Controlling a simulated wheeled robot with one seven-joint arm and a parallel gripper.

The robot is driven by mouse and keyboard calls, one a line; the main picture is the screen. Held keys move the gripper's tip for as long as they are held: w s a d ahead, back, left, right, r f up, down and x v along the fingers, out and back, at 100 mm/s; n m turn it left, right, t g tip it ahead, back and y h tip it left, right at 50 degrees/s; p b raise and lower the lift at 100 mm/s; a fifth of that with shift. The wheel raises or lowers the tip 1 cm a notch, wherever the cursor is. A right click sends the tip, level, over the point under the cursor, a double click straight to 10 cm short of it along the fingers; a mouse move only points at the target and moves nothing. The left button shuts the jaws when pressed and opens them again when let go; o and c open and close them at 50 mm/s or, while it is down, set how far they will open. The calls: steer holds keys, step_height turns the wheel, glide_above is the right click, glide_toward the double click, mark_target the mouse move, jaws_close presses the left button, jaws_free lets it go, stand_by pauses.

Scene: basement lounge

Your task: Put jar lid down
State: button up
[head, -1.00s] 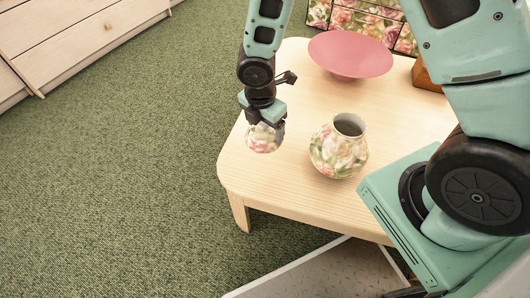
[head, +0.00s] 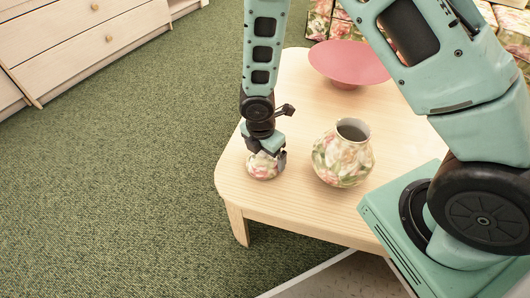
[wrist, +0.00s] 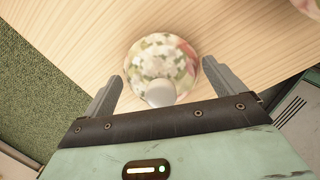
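The jar lid (head: 265,167) is round and floral-patterned. In the head view it is at or just above the table's left front corner, under my gripper (head: 266,152). In the wrist view the lid (wrist: 163,62) lies between my two fingers (wrist: 164,72), its pale round knob facing the camera. The matching floral jar (head: 342,160) stands upright and uncovered to the right, apart from the lid.
The pale wooden table (head: 285,205) has bare wood around the lid and jar. A pink bowl (head: 348,62) stands farther back. Green carpet (head: 130,160) lies left of the table, with a drawer unit (head: 80,45) at the upper left.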

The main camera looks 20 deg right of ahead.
mark_target(261, 152)
steer(key=shift+r, duration=0.1)
step_height(261, 152, up, 12)
steer(key=a+p, duration=0.1)
steer(key=p, duration=0.4)
steer(key=s+a+r+m+y, duration=0.1)
steer(key=s+a+r+m, duration=0.1)
steer(key=s+r+m, duration=0.5)
steer(key=s+a+r+m, duration=0.3)
steer(key=s+r+m, duration=0.5)
steer(key=s, duration=0.5)
step_height(261, 152, up, 3)
steer(key=shift+a+f+g+y, duration=0.1)
steer(key=shift+a+g+y, duration=0.2)
steer(key=shift+y, duration=0.1)
steer(key=shift+p, duration=0.3)
